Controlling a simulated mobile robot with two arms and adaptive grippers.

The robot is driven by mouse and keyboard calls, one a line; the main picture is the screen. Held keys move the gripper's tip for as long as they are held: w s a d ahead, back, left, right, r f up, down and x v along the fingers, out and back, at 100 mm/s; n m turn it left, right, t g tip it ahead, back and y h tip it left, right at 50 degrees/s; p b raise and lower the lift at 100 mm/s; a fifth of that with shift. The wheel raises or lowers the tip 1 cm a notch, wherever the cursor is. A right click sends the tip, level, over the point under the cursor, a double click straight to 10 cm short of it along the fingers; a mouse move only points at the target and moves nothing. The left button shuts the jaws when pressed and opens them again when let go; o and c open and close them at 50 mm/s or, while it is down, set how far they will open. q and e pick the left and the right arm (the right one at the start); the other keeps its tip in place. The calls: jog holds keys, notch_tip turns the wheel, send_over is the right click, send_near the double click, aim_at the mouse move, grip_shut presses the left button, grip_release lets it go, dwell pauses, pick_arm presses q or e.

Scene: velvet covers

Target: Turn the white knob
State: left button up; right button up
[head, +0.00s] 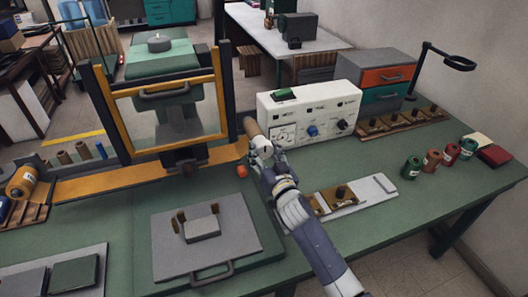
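A white control box (289,108) stands at the middle of the green bench, with several dials and knobs on its front. My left gripper is out of view.
A yellow-framed clear panel (167,110) stands left of the gripper. A grey plate with a handle (205,236) lies in front. A white board with a brown fixture (372,190) lies right of my arm. Several spools (431,160) stand at the right. A drawer unit (385,76) is behind.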

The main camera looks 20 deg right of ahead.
dwell(0.3)
jog(key=n, duration=0.4)
jog(key=shift+n, duration=0.4)
jog(key=n, duration=0.4)
jog(key=shift+d+n, duration=0.1)
jog(key=shift+n, duration=0.2)
jog(key=n, duration=0.9)
jog(key=shift+r, duration=0.1)
jog(key=n+p, duration=0.1)
jog(key=n, duration=0.3)
jog(key=shift+n, duration=0.3)
jog(key=n+p, duration=0.1)
jog(key=n, duration=0.3)
jog(key=shift+r, duration=0.15)
jog(key=n+p, duration=0.1)
jog(key=n, duration=0.4)
jog(key=shift+n+p, duration=0.8)
jog(key=shift+n, duration=1)
